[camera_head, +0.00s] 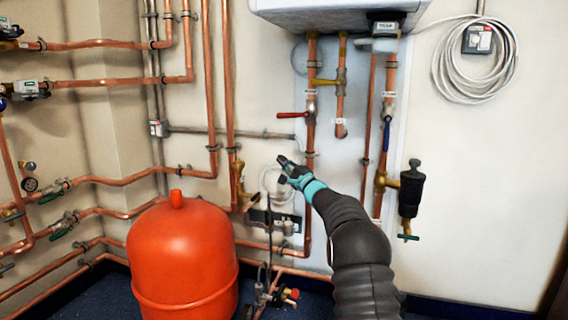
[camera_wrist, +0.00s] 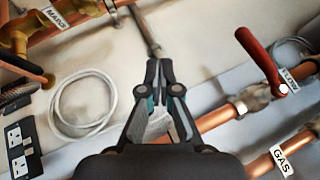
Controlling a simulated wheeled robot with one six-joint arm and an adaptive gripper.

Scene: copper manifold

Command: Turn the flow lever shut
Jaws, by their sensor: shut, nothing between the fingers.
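The flow lever (camera_head: 291,115) is a red handle on a vertical copper pipe below the boiler. It points left, roughly square across the pipe. In the wrist view the red flow lever (camera_wrist: 262,60) is at the upper right, beside a "FLOW" label (camera_wrist: 289,78). My gripper (camera_head: 283,162) is below and slightly left of the lever in the head view, apart from it. In the wrist view my gripper (camera_wrist: 158,64) has its fingertips together and empty, with the lever to their right. Touch with the wall or the thin grey pipe behind cannot be told.
A blue lever (camera_head: 386,135) sits on a pipe to the right. A black filter (camera_head: 411,190) hangs beyond it. The boiler (camera_head: 335,14) is above. A red tank (camera_head: 182,262) stands lower left. A "GAS" pipe (camera_wrist: 258,166) runs near the flow pipe (camera_wrist: 215,117). Coiled white cable (camera_wrist: 64,104) hangs left.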

